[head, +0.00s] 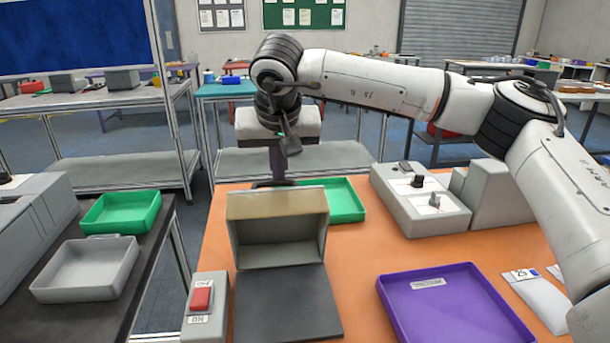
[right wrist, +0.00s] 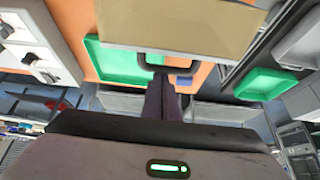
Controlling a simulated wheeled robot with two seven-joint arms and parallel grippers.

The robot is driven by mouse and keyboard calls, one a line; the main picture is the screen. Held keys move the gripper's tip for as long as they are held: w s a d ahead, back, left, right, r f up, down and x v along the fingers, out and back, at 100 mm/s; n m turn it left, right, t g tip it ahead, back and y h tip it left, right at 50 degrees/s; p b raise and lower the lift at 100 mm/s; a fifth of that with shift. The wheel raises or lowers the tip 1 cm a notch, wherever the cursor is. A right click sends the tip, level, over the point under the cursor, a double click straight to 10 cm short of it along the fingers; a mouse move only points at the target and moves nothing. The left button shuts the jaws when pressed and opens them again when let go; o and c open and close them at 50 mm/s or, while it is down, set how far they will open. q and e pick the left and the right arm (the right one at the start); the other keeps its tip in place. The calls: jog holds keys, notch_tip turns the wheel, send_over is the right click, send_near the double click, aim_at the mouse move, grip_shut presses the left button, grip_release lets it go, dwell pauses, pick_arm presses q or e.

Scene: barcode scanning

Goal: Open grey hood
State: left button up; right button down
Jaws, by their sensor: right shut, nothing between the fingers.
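The grey hood (head: 277,235) is a box with a tan top panel on the orange table. Its front shows an open cavity, with a dark flat plate in front of it. In the right wrist view its tan panel (right wrist: 180,22) fills the top, with a dark loop handle (right wrist: 165,68) at the edge. My right gripper (head: 278,178) is behind the hood, pointing down, its fingers shut and empty. In the right wrist view the fingertips (right wrist: 160,78) are at the handle; I cannot tell whether they touch it. My left gripper is not in view.
A green tray (head: 345,205) lies just behind the hood. A red-button switch box (head: 204,305) stands at the front left, a purple tray (head: 455,308) at the right, and a grey control box (head: 425,205) at the back right. Bare orange table lies between them.

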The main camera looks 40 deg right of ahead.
jog(key=shift+a, duration=0.1)
jog(key=v, duration=1)
jog(key=shift+r+b, duration=0.2)
jog(key=shift+b, duration=0.15)
jog(key=shift+s+f, duration=0.1)
